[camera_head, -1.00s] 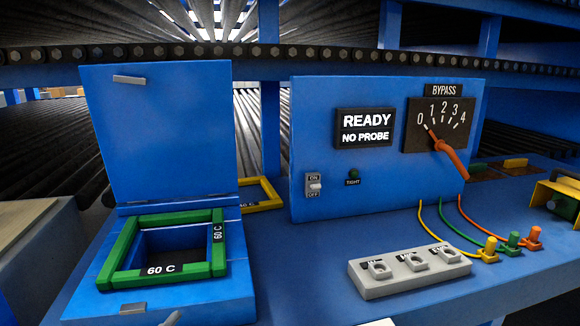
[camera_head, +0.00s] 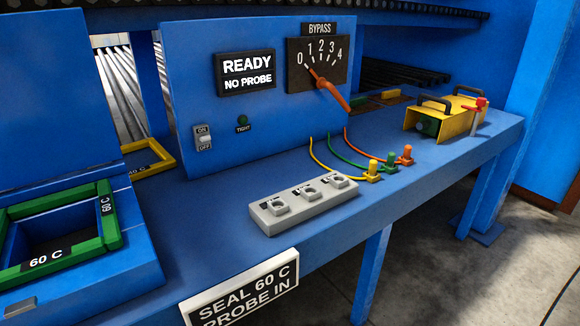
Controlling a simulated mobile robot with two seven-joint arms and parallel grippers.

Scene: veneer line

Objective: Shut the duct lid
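The duct lid (camera_head: 50,95) is a blue panel standing open, upright on its hinge at the back of the blue duct box, at the left edge of the picture. The box (camera_head: 134,262) has a square opening framed by a green seal (camera_head: 72,254) marked 60 C. A metal latch plate (camera_head: 20,307) is on its front rim. The lid's left part and top are cut off by the picture edge. Neither of my grippers shows now.
A blue panel (camera_head: 190,100) reads READY, NO PROBE. A grey socket block (camera_head: 305,205), several coloured plugs (camera_head: 390,163) with wires, a yellow frame (camera_head: 152,160) and a yellow handled device (camera_head: 447,118) are on the bench (camera_head: 225,235). A sign (camera_head: 243,292) hangs at its front edge.

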